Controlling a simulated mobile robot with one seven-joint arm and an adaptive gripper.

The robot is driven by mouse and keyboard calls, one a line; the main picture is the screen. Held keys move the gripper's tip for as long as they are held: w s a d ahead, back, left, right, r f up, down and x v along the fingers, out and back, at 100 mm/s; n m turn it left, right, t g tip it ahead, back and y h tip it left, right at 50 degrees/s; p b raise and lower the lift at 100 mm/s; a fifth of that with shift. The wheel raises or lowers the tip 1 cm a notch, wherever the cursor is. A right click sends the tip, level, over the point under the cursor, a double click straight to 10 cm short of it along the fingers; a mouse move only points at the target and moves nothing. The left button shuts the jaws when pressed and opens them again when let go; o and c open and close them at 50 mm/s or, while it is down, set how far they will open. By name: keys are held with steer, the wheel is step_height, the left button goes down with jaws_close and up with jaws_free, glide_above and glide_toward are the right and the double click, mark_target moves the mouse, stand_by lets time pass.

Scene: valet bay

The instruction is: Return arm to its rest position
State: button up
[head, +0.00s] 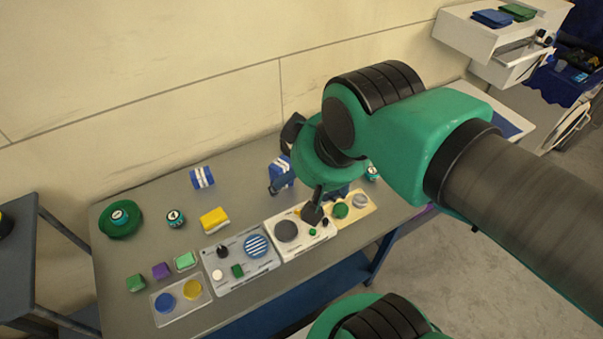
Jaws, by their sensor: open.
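My green and black arm reaches in from the right over the grey table (150,190). My gripper (293,200) is at its end, pointing down, with its dark fingers spread apart. One fingertip is beside a blue-and-white striped block (284,168), partly hidden by the gripper. The other overlaps a white panel (296,246) with a dark disc in the picture; I cannot tell whether it touches. I see nothing held between the fingers.
A second striped block (202,177), a yellow block (214,220), small cans (175,218) and a green round piece (120,228) stand on the table. Panels with discs line its front. A white drawer unit (480,40) is at the upper right. The wall is behind.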

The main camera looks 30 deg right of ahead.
step_height(320, 180, down, 2)
steer(key=shift+f+b, duration=0.15)
steer(key=shift+b, duration=1)
